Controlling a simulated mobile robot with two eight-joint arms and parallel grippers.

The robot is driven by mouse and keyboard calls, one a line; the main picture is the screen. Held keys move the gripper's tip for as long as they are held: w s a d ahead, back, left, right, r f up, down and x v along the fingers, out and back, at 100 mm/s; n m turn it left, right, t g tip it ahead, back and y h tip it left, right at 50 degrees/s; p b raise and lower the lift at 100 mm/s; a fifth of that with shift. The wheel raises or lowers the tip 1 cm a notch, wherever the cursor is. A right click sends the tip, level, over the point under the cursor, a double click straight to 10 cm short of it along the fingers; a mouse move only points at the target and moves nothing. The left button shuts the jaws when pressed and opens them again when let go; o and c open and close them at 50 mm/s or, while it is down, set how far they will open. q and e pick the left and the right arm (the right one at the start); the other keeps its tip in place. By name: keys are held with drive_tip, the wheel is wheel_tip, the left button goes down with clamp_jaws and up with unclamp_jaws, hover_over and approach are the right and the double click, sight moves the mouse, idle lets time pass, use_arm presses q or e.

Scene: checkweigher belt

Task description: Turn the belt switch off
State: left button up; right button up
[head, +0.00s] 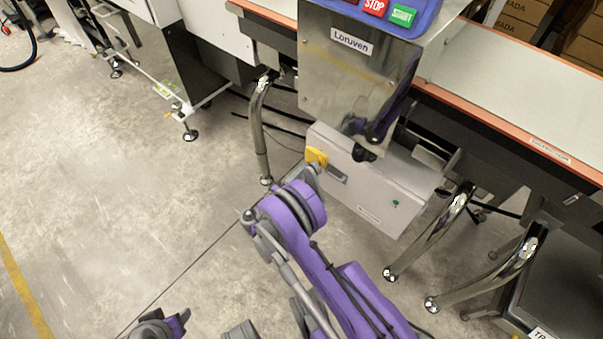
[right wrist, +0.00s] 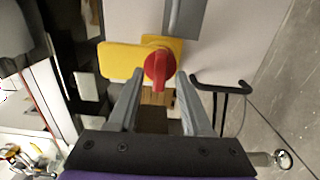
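The belt switch is a red rotary knob (right wrist: 158,68) on a yellow plate (right wrist: 118,60), fixed to a light grey control box (head: 375,185). In the head view the yellow plate (head: 316,157) shows at the box's upper left, and my right arm hides the knob. In the right wrist view my right gripper (right wrist: 160,80) is open, with its two grey fingertips on either side of the knob. I see gaps at both sides and no clear contact. Part of my left gripper (head: 165,325) shows at the bottom edge, away from the box; its fingers are not clear.
The box hangs below the conveyor (head: 510,110), beside a steel housing (head: 345,75) with a blue panel bearing red STOP and green START buttons. Bent chrome legs (head: 258,130) stand left and right of the box.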

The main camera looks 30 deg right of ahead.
use_arm(q)
drive_tip(key=shift+s+r+p, duration=0.1)
drive_tip(key=shift+r+p, duration=0.65)
drive_tip(key=shift+p, duration=0.2)
use_arm(e)
drive_tip(key=v, duration=1)
drive_tip(key=shift+s+a, duration=0.2)
drive_tip(key=shift+a, duration=0.15)
